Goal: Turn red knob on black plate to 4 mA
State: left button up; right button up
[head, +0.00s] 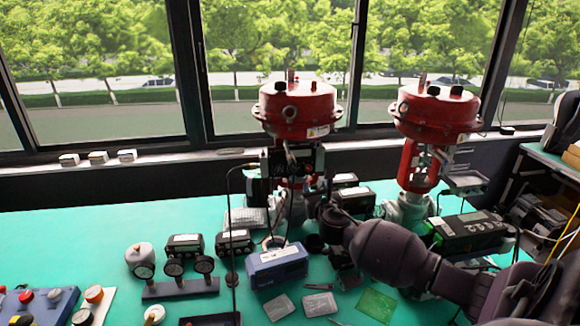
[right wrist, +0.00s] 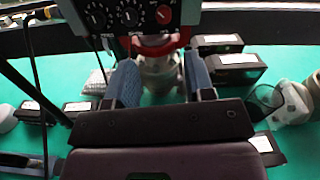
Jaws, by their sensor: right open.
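The black plate (right wrist: 138,38) fills the top of the right wrist view, with several dials on its face. The red knob (right wrist: 163,14) sits at its right side, and black knobs with white marks sit to its left. In the head view the dark positioner (head: 284,163) hangs under the left red actuator; its knobs are too small to read there. My right gripper (right wrist: 160,58) is open, with two blue-padded fingers apart and nothing between them. It is below and in front of the plate, not touching the red knob. In the head view my right gripper (head: 328,212) shows beside the valve.
A second red actuator (head: 436,110) stands to the right. A blue-grey box (head: 277,265), black boxes and a gauge stand (head: 181,287) lie on the green table (head: 60,225). A thin black cable (head: 229,200) hangs left of the positioner. The table's back left is clear.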

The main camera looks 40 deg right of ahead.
aim_at(309, 170)
jog(key=shift+w+d+r+n+b, duration=0.15)
jog(key=shift+w+d+n, duration=0.2)
jog(key=shift+w+d, duration=0.8)
jog(key=shift+w+d+n+b, duration=0.25)
jog(key=shift+w+d, duration=0.3)
jog(key=shift+w, duration=1.15)
jog(key=shift+w+d+r+n+b, duration=0.1)
jog(key=shift+w+d+n, duration=0.3)
jog(key=shift+w+d, duration=0.75)
jog(key=shift+w+a, duration=0.25)
jog(key=shift+c, duration=0.3)
grip_shut()
